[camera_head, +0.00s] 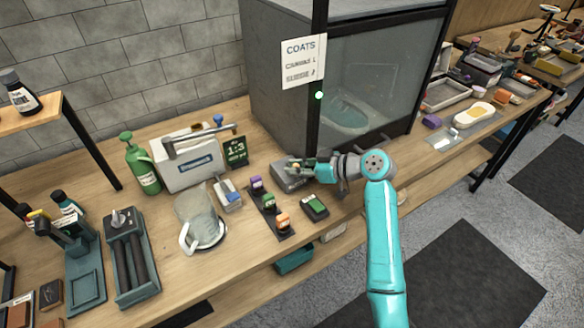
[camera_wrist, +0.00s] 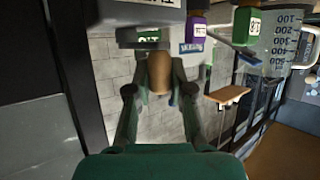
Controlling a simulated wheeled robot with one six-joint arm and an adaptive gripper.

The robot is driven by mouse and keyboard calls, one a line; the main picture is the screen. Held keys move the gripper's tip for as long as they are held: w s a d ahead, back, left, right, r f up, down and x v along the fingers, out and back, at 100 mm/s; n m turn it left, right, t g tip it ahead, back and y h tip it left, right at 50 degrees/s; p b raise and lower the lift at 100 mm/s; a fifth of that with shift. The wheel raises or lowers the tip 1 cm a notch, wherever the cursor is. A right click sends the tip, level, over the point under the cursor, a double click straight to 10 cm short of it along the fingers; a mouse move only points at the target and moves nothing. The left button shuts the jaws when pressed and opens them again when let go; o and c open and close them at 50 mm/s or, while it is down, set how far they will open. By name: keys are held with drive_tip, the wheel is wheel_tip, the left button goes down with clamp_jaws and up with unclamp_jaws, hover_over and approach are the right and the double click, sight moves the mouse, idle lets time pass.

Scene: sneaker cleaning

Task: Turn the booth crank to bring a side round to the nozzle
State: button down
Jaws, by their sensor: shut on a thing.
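The grey booth (camera_head: 275,80) stands at the back of the bench. A pale teal shape (camera_head: 345,113) shows dimly inside through its glass; I cannot tell which side of it faces the nozzle, and I cannot make out the nozzle. A grey crank box (camera_head: 290,177) sits at the booth's front foot. My gripper (camera_head: 300,167) reaches it from the right. In the wrist view my gripper (camera_wrist: 160,88) is shut on the tan crank knob (camera_wrist: 159,72), which sits between the two fingers. The crank arm is mostly hidden.
A card reading COATS (camera_head: 303,60) hangs on the booth post beside a small green light (camera_head: 319,96). A row of coloured stamps (camera_head: 268,203), a dark green-topped block (camera_head: 314,207) and a clear jug (camera_head: 200,218) stand nearby.

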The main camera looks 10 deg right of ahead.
drive_tip(key=shift+w+d+n+g+y, duration=0.1)
drive_tip(key=shift+d+n+g+y, duration=0.2)
drive_tip(key=shift+n+g, duration=0.25)
drive_tip(key=shift+d+n+g+y, duration=0.15)
drive_tip(key=shift+n+g+y, duration=0.15)
drive_tip(key=shift+n+g, duration=0.2)
drive_tip(key=c, duration=1)
unclamp_jaws()
